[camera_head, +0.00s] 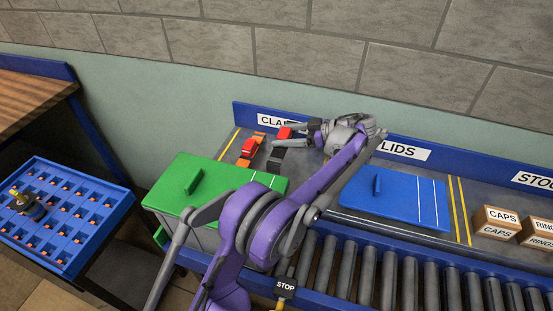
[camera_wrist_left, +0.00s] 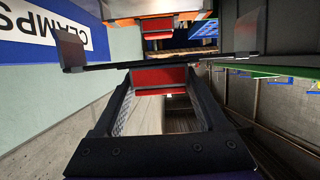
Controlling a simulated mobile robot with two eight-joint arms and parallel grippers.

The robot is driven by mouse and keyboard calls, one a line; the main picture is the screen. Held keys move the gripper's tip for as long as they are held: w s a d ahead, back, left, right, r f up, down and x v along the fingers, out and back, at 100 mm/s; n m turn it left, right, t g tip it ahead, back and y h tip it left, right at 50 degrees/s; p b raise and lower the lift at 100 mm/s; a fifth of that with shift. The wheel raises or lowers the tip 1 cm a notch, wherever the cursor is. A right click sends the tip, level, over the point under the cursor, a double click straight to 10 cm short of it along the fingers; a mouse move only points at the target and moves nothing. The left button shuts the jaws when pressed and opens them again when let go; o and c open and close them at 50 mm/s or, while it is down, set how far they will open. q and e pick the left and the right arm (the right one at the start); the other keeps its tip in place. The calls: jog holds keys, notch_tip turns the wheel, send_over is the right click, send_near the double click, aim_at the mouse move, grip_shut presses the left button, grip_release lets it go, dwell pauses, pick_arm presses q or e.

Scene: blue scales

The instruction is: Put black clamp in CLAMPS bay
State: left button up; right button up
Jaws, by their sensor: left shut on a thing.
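The black clamp (camera_wrist_left: 105,68) has a long dark bar and red parts. My left gripper (camera_head: 286,135) is shut on it, and in the left wrist view the bar lies across the fingertips (camera_wrist_left: 160,85). In the head view the black clamp (camera_head: 275,158) is at the CLAMPS bay, right of an orange-and-red clamp (camera_head: 248,148). I cannot tell whether it touches the bay surface. The CLAMPS sign (camera_head: 269,121) is partly covered by my gripper; it also shows in the left wrist view (camera_wrist_left: 72,30). My right gripper is out of view.
A green lid (camera_head: 215,185) covers a grey bin in front of the bay. A blue lid (camera_head: 395,197) lies in the LIDS bay. CAPS and RINGS boxes (camera_head: 497,222) stand to the right. A roller conveyor (camera_head: 400,275) runs along the front. A blue tray (camera_head: 70,215) is at left.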

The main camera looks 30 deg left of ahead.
pick_arm(q)
jog(key=shift+f, duration=3.95)
jog(key=shift+f+b, duration=0.1)
jog(key=shift+b, duration=0.2)
jog(key=o, duration=1.4)
jog(key=shift+o, duration=0.2)
jog(key=shift+w+d+r, duration=0.1)
jog(key=shift+d+r, duration=0.05)
jog(key=shift+r, duration=0.05)
jog(key=v, duration=1.1)
jog(key=shift+d, duration=0.3)
jog(key=shift+r, duration=0.1)
jog(key=shift+p, duration=0.35)
